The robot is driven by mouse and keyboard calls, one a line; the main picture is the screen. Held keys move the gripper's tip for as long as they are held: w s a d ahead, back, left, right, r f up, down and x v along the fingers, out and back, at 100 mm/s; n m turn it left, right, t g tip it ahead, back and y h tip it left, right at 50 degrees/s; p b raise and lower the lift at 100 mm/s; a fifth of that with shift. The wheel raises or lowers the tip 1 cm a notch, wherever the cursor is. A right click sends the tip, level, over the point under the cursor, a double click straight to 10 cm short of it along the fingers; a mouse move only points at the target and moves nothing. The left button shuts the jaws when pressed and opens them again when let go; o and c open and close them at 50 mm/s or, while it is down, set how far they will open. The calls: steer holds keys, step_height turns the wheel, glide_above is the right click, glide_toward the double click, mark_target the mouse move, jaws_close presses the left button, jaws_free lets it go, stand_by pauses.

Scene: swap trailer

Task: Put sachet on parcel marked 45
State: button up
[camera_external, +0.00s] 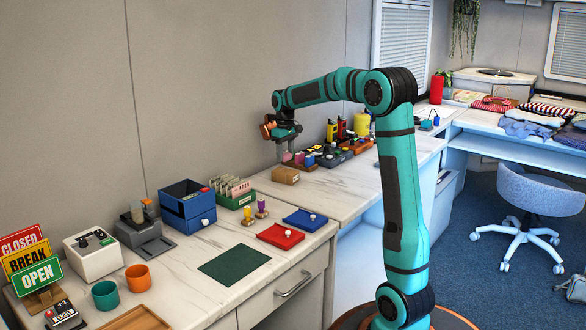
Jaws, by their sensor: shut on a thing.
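A small brown parcel (285,175) sits on the white counter near the wall, with a tiny dark mark on its front that is too small to read. My gripper (286,156) points down just above the parcel. It is shut on a small pinkish thing (287,157), likely the sachet, mostly hidden by the fingers. I cannot tell whether this thing touches the parcel's top or hangs slightly above it.
Right behind the gripper stand several small coloured items and dark trays (330,155). To the left are a green card box (235,198), a blue drawer box (187,210), a red tray (281,236) and a blue tray (305,219). The counter in front of the parcel is clear.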

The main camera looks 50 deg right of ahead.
mark_target(285, 170)
steer(key=shift+f, duration=2.1)
steer(key=shift+f, duration=0.1)
steer(key=o, duration=1)
steer(key=shift+c, duration=0.2)
step_height(285, 170, up, 12)
steer(key=shift+f, duration=0.1)
steer(key=shift+r, duration=0.25)
